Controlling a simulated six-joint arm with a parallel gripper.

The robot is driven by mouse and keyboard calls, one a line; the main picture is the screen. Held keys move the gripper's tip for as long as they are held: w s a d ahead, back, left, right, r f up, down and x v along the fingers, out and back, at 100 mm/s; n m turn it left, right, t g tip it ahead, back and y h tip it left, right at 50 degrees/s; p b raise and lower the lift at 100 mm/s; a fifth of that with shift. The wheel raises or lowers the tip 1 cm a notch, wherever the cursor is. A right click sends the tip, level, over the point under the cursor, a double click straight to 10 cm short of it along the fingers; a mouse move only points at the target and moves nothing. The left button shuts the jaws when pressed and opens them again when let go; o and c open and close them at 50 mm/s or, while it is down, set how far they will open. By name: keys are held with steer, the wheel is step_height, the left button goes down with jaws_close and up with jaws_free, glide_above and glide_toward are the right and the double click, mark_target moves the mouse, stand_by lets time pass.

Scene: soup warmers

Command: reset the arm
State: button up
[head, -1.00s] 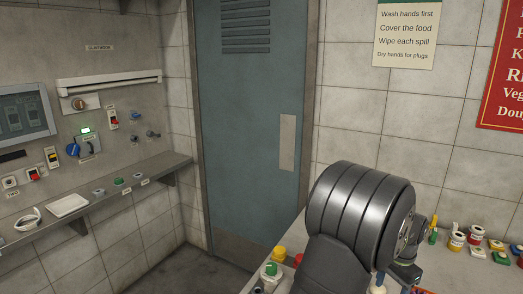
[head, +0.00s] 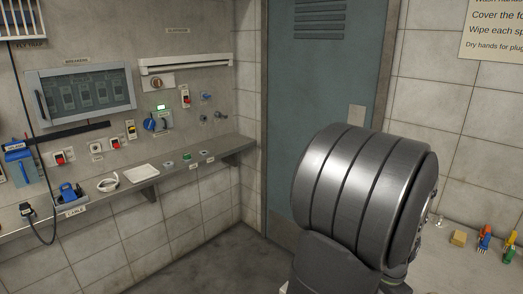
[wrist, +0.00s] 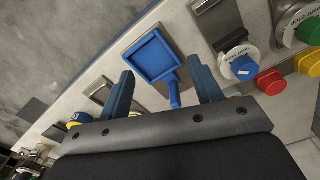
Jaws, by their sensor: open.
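My gripper (wrist: 161,70) shows in the wrist view with its two dark blue fingers spread apart. Nothing is clamped between them. A blue square, shallow-framed thing with a short handle (wrist: 152,58) shows beyond and between the fingertips, on a pale surface. I cannot tell how far it is from the fingers. In the head view my grey arm fills the lower right, and the gripper is hidden behind it.
In the wrist view, a white-and-blue round knob (wrist: 244,68) and red (wrist: 270,82) and yellow (wrist: 309,62) pieces lie right. In the head view, a wall shelf (head: 148,180) holds small items, with a breaker panel (head: 85,90) above. A blue-grey door (head: 320,90) stands behind my arm.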

steer(key=w+f, duration=0.1)
steer(key=w+a, duration=0.1)
steer(key=w+f, duration=0.1)
steer(key=shift+w+a+f, duration=0.3)
steer(key=shift+w+a, duration=0.05)
steer(key=shift+a, duration=0.05)
steer(key=shift+r, duration=0.1)
steer(key=s+d+r, duration=0.3)
steer(key=s+d, duration=0.1)
steer(key=s, duration=0.1)
steer(key=d+m, duration=0.2)
steer(key=d, duration=1.1)
steer(key=shift+r, duration=0.4)
